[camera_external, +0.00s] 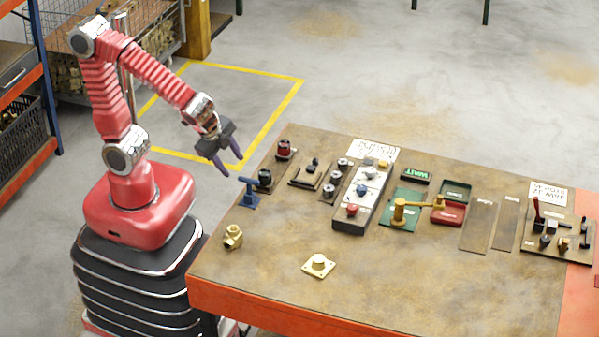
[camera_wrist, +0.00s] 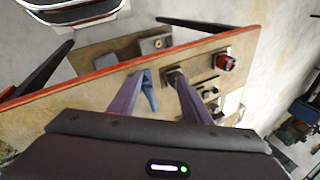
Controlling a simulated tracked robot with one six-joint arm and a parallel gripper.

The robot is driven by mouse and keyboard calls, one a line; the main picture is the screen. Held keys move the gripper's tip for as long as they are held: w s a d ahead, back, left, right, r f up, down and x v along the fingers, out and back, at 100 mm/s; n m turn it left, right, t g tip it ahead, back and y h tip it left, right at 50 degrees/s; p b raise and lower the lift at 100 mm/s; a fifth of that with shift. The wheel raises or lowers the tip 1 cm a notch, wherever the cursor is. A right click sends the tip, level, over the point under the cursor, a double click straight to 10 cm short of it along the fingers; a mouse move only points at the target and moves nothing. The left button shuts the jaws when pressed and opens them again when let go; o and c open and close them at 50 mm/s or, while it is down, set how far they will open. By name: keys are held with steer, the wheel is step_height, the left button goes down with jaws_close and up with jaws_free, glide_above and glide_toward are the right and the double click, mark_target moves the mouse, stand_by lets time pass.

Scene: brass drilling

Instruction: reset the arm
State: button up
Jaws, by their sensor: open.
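My gripper (camera_external: 230,161) is open and empty. It hangs in the air just beyond the left end of the workbench (camera_external: 270,245), above the bench's height, with its fingers angled down. In the wrist view the two purple fingers of my gripper (camera_wrist: 158,84) stand apart with nothing between them. The red arm rises from its base and bends over toward the bench. A blue stand (camera_external: 249,192) is on the bench below and to the right of the fingers; it also shows behind the fingers in the wrist view (camera_wrist: 149,91).
The bench holds a brass fitting (camera_external: 233,237), a square brass flange (camera_external: 318,265), a button box (camera_external: 362,195), a red knob (camera_external: 284,149) and a brass-handled lever on a green plate (camera_external: 402,213). Shelving stands left. The yellow-marked floor (camera_external: 255,90) behind is clear.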

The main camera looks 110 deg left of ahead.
steer(key=s+d+r+n+t+h, duration=0.3)
steer(key=s+d+r+h, duration=0.1)
steer(key=d+r, duration=0.5)
steer(key=shift+n+t, duration=0.3)
steer(key=shift+n, duration=0.1)
steer(key=shift+a+f, duration=0.1)
steer(key=shift+a, duration=0.05)
steer(key=shift+c, duration=0.6)
stand_by(2.1)
